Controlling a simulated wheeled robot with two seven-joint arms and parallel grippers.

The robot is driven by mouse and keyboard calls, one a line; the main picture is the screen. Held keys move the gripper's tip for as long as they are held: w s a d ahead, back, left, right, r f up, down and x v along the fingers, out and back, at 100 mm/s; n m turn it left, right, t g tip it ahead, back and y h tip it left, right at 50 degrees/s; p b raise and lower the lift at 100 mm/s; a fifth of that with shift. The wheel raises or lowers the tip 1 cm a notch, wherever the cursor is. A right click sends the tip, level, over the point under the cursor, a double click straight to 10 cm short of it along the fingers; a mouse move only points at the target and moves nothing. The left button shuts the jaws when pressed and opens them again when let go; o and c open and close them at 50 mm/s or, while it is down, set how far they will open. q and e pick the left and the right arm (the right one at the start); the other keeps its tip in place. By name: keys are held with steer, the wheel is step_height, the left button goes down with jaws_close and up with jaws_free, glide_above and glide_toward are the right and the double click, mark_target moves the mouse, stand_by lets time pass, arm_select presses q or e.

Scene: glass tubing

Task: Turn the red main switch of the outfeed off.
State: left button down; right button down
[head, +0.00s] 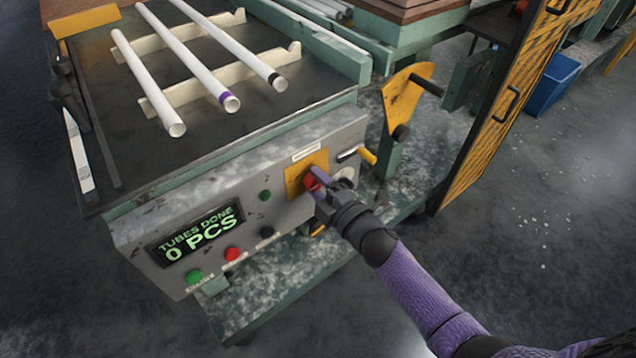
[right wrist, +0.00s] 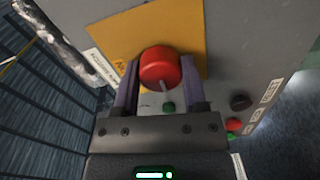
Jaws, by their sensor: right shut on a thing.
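The red main switch (head: 312,182) sits on a yellow plate (head: 293,184) on the front panel of the outfeed. In the right wrist view the red switch (right wrist: 160,68) is a round knob with a pale mark on its lower side. My right gripper (head: 317,183) is at the panel, with one finger on either side of the knob. It also shows in the right wrist view (right wrist: 159,82), shut on the knob. The gripper hides part of the switch in the head view. My left gripper is not in view.
The panel (head: 350,138) also has a display (head: 198,232) reading "TUBES DONE 0 PCS", a green button (head: 194,277), a red button (head: 233,254) and a black knob (head: 267,232). A yellow-tipped lever (head: 367,156) sticks out close right of the switch. Glass tubes (head: 190,55) lie on racks above.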

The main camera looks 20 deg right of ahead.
stand_by(0.4)
steer(key=shift+c, duration=0.7)
jaws_free()
steer(key=p+v, duration=0.2)
steer(key=v, duration=0.8)
steer(key=shift+f, duration=0.1)
